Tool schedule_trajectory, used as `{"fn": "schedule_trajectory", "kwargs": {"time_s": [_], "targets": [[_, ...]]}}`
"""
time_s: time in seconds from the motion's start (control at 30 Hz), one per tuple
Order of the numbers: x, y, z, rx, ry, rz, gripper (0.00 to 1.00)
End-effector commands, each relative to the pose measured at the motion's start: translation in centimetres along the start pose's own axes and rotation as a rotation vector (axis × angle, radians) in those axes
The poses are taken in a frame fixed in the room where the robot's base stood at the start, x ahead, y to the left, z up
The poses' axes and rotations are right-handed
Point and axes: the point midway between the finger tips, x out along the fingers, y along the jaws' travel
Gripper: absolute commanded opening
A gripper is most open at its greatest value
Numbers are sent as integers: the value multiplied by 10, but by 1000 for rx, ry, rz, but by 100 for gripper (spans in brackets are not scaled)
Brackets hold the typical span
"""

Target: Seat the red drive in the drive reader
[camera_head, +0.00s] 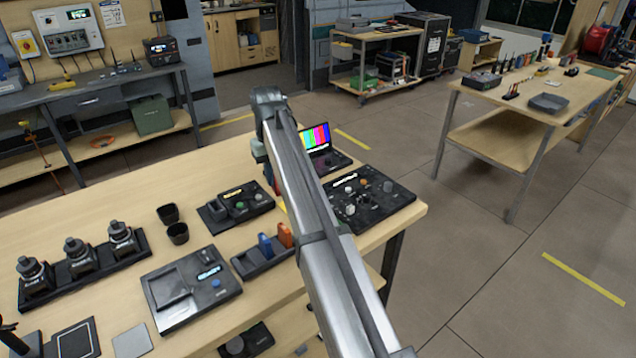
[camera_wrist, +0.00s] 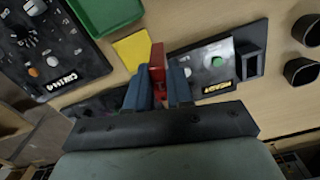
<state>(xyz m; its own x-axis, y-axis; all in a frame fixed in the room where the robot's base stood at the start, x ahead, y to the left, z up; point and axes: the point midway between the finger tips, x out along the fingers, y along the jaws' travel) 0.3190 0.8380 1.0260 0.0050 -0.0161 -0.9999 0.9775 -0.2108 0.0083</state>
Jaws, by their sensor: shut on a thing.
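My gripper (camera_wrist: 158,80) is shut on the red drive (camera_wrist: 157,60), which sticks out beyond the fingertips in the wrist view. In the head view my arm hides the fingers and most or all of the drive. A dark device with a green button and a raised slotted block, apparently the drive reader (camera_wrist: 217,66), lies beside the drive, to its right in the wrist view. In the head view the reader (camera_head: 238,206) lies left of my arm, its slotted block at its left end. The red drive is apart from that block.
A dark rack (camera_head: 248,268) holds a blue and an orange drive near the reader. Two black cups (camera_head: 177,233), a screen device (camera_head: 192,312) and a knob panel (camera_head: 368,200) stand on the table. A yellow pad (camera_wrist: 131,49) and green tray (camera_wrist: 104,14) lie near the drive.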

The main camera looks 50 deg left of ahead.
Motion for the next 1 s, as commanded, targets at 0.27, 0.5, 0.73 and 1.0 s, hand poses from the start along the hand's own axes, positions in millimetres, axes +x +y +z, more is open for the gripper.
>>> {"fn": "schedule_trajectory", "kwargs": {"time_s": [0.27,0.5,0.73,1.0], "targets": [[-18,-98,-48,-130,10,-3,0],[-26,-148,-65,-196,14,-5,0],[-28,-162,-68,-213,16,-6,0],[-28,-162,-68,-213,16,-6,0]]}}
